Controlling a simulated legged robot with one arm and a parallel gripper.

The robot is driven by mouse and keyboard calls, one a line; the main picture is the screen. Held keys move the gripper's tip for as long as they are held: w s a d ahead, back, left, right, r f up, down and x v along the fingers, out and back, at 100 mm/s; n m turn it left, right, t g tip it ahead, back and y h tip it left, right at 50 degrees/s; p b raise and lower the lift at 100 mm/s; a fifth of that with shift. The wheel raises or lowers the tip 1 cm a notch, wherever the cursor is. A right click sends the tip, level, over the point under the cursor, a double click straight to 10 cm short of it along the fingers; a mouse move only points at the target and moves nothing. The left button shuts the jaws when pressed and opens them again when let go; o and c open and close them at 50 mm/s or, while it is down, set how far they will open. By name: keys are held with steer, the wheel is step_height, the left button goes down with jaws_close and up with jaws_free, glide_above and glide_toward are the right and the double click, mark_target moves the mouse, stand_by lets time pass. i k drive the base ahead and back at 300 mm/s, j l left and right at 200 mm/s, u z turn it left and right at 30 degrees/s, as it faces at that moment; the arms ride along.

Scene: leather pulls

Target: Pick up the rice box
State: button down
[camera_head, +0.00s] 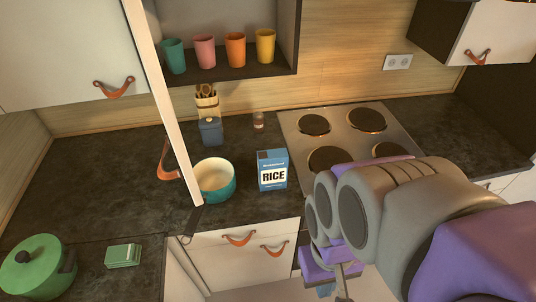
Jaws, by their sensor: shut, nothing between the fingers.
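The rice box (272,170) is a blue carton with a white RICE label. It stands upright on the dark counter, just left of the stove and right of a teal pot. My gripper (343,290) is at the bottom of the view, below and right of the box, in front of the counter edge. It is shut and empty, apart from the box. My arm's links hide part of the stove and the area around the gripper.
An open cabinet door (163,100) hangs edge-on left of the teal pot (215,182). A blue canister (211,131) and a small jar (258,121) stand behind the box. The stove (345,122) is to the right. A green pot (36,266) sits at far left.

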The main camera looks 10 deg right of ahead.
mark_target(272, 164)
steer(key=l, duration=0.65)
steer(key=i+l, duration=0.1)
steer(key=l, duration=0.6)
steer(key=l+u, duration=0.25)
steer(key=u, duration=0.15)
steer(key=l+u, duration=0.55)
steer(key=u, duration=0.25)
